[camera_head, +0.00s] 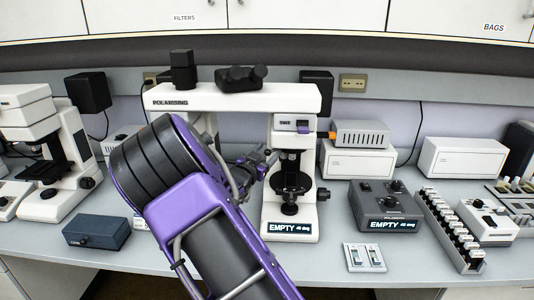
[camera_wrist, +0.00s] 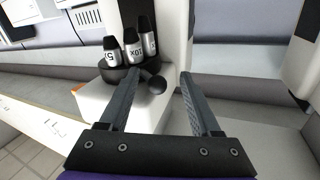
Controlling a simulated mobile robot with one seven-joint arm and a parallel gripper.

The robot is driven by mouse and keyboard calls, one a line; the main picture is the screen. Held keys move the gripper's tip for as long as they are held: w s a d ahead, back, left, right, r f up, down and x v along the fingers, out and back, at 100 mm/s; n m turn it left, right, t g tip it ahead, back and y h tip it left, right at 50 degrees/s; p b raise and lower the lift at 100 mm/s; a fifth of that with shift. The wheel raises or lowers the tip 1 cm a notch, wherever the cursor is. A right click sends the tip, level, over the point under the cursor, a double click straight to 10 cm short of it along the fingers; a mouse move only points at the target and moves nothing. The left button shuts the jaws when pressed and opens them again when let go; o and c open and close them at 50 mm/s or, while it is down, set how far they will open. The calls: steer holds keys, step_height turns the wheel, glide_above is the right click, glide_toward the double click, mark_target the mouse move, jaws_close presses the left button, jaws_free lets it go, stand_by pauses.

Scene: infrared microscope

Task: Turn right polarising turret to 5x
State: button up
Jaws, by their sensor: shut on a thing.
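The white polarising microscope (camera_head: 235,97) stands mid-bench. Its right-hand column carries a dark turret, shown in the wrist view (camera_wrist: 122,75) with several black-and-silver objectives (camera_wrist: 133,50). One label reads 10X, inverted in the picture, and another shows a 5. In the head view my gripper (camera_head: 262,160) reaches the right column from the left. My arm hides most of the left column.
A round dark stage (camera_head: 291,185) sits below the turret, above a display reading EMPTY 45 deg (camera_head: 290,228). A grey control box (camera_head: 385,205) and a rack of several vials (camera_head: 450,230) stand to the right. A small blue box (camera_head: 96,231) is at left.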

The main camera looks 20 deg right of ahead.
steer(key=shift+a, duration=0.15)
steer(key=v, duration=1.7)
steer(key=shift+p, duration=0.35)
steer(key=shift+s, duration=0.15)
